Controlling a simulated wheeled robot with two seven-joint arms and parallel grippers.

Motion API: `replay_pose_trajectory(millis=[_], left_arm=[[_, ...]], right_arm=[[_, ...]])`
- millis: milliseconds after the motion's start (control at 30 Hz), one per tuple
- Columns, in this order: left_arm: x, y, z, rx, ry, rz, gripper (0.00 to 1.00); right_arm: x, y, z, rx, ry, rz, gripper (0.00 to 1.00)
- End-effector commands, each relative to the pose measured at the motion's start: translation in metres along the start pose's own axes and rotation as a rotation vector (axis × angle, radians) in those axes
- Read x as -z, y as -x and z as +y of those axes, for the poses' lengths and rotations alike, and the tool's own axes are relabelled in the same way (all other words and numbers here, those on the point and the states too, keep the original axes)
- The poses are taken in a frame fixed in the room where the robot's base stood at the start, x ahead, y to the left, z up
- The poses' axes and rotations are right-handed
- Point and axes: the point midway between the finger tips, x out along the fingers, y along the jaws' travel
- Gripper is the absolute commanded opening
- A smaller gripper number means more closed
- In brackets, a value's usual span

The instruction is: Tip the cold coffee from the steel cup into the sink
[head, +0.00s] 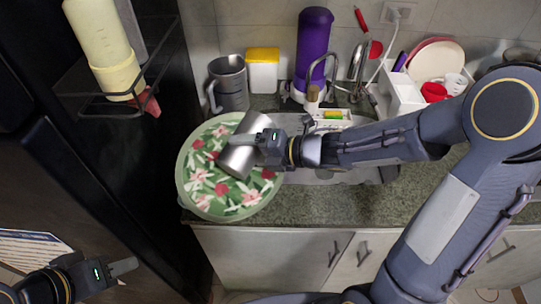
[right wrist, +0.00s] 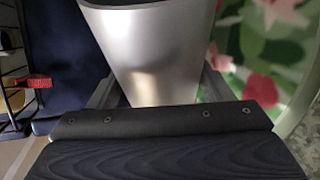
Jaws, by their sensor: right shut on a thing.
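The steel cup (head: 238,158) is tilted in the head view, above the left part of the counter and in front of a round floral tray. My right gripper (head: 262,146) is shut on the cup. In the right wrist view the cup's smooth metal side (right wrist: 155,50) fills the space between the fingers. Its inside and any coffee are hidden. The sink (head: 335,177) lies to the right of the cup, partly covered by my right arm. My left gripper (head: 122,267) is low at the left, away from the counter; its finger gap is unclear.
The green floral tray (head: 190,180) overhangs the counter's front edge. A grey pitcher (head: 229,85), a yellow-topped container (head: 263,72) and a purple bottle (head: 314,45) stand behind. The faucet (head: 357,62) and a dish rack (head: 400,92) are near the sink. A dark fridge stands left.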

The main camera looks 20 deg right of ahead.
Motion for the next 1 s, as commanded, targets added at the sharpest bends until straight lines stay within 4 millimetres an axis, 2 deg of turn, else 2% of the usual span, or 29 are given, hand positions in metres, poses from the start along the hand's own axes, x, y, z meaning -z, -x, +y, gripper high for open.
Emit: replay_pose_trajectory(millis=[33, 567, 833, 1000], left_arm=[[-0.005, -0.009, -0.004, 0.000, 0.000, 0.000, 0.36], [-0.036, -0.071, -0.033, 0.000, 0.000, 0.000, 0.36], [-0.052, -0.102, -0.047, 0.000, 0.000, 0.000, 0.36], [-0.061, -0.121, -0.056, 0.000, 0.000, 0.000, 0.36]], right_arm=[[0.003, -0.002, -0.002, 0.004, 0.035, -0.008, 0.41], [0.001, -0.001, -0.001, 0.163, 0.552, -0.156, 0.41], [0.015, -0.002, 0.011, 0.254, 0.853, -0.243, 0.41], [0.020, -0.006, 0.002, 0.291, 0.960, -0.273, 0.41]])
